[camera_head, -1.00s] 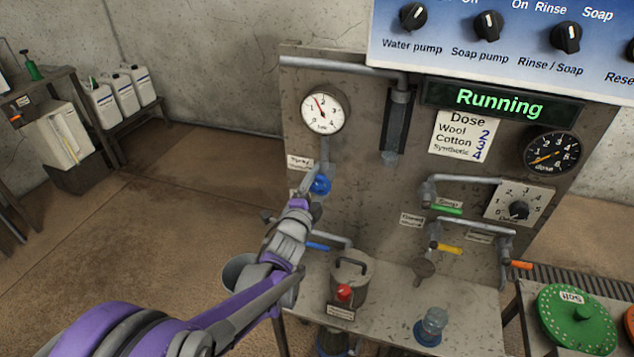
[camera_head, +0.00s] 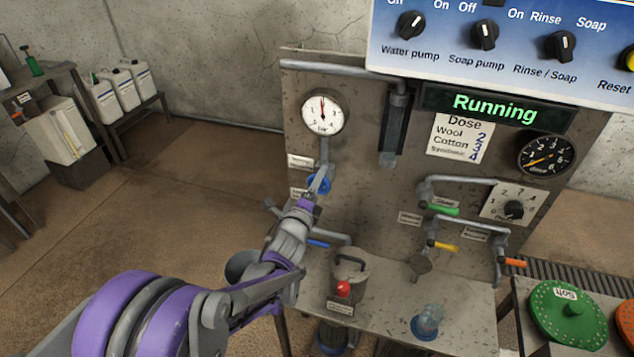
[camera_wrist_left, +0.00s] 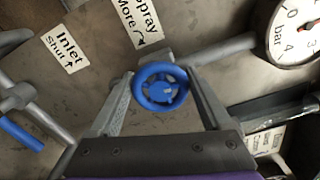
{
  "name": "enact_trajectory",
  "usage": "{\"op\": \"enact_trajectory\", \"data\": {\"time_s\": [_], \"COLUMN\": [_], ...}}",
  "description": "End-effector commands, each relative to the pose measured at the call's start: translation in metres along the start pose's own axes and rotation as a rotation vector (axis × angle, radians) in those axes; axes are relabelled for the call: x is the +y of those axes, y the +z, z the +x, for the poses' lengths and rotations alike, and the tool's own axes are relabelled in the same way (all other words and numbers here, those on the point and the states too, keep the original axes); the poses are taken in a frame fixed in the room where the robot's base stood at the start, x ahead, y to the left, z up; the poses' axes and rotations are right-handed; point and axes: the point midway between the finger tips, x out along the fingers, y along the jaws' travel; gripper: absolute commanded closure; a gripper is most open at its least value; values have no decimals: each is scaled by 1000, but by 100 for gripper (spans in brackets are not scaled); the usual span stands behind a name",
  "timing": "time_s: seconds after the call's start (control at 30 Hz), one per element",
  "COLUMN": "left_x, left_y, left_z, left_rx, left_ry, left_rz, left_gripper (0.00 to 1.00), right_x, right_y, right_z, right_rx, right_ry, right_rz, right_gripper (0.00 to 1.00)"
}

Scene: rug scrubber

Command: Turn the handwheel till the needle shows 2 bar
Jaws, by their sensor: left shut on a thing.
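The blue handwheel (camera_head: 321,186) is on the pipe below the pressure gauge on the panel. It also shows in the left wrist view (camera_wrist_left: 160,85), between my two fingers. My left gripper (camera_head: 313,194) is shut on the handwheel, a finger at each side of its rim. The round white gauge (camera_head: 322,112) has a red needle pointing almost straight up, close to the 2 mark. In the left wrist view, only part of the gauge dial (camera_wrist_left: 296,30) shows, at the upper right. My right gripper is not in view.
An inlet valve with a blue lever (camera_head: 318,243) is just below my gripper. Green, yellow and orange levers are to the right. The control box (camera_head: 500,50) overhangs the upper right.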

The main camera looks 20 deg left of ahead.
Motion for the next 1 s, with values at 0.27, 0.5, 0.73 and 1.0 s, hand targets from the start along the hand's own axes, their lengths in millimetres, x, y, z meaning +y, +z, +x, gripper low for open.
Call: {"op": "enact_trajectory", "data": {"time_s": [0.27,0.5,0.73,1.0], "left_x": [0,0,0,2], "left_y": [0,0,0,0], "left_z": [0,0,-2,-44], "left_rx": [0,0,0,0], "left_ry": [0,0,0,1], "left_rz": [3,2,2,3], "left_gripper": [74,0,0,0], "right_x": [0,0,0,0], "right_y": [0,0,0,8], "right_z": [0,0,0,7], "right_rx": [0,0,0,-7], "right_ry": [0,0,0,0], "right_rz": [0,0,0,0], "right_gripper": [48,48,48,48]}}
